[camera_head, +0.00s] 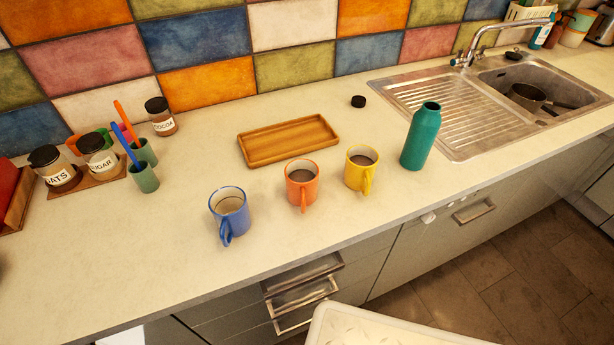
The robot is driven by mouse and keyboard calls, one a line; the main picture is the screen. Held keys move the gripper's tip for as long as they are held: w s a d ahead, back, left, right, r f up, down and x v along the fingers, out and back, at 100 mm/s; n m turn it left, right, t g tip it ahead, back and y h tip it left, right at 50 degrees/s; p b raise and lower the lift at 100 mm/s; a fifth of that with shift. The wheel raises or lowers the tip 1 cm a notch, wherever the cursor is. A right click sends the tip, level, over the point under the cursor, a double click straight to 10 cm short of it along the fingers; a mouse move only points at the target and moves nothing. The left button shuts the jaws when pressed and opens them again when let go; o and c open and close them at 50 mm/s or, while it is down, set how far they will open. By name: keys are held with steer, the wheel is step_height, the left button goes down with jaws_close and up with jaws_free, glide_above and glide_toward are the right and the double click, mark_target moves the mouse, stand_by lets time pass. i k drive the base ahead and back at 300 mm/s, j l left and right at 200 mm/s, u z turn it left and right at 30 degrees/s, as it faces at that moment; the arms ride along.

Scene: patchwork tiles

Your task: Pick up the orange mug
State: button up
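The orange mug (301,187) stands upright on the pale counter, in the middle of the head view. It holds a dark drink, and its handle points towards me. A blue mug (230,214) stands to its left and a yellow mug (360,170) to its right, both upright and apart from it. My gripper is not in view.
A wooden tray (270,153) lies behind the orange mug. A teal bottle (421,137) stands right of the yellow mug, before the sink (520,72). Labelled jars and cups stand at the left. The counter in front of the mugs (150,290) is clear.

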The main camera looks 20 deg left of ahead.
mark_target(302, 175)
steer(key=u, duration=1.15)
steer(key=l+u, duration=0.2)
steer(key=u, duration=0.15)
steer(key=k+l+u, duration=0.1)
steer(key=u, duration=0.25)
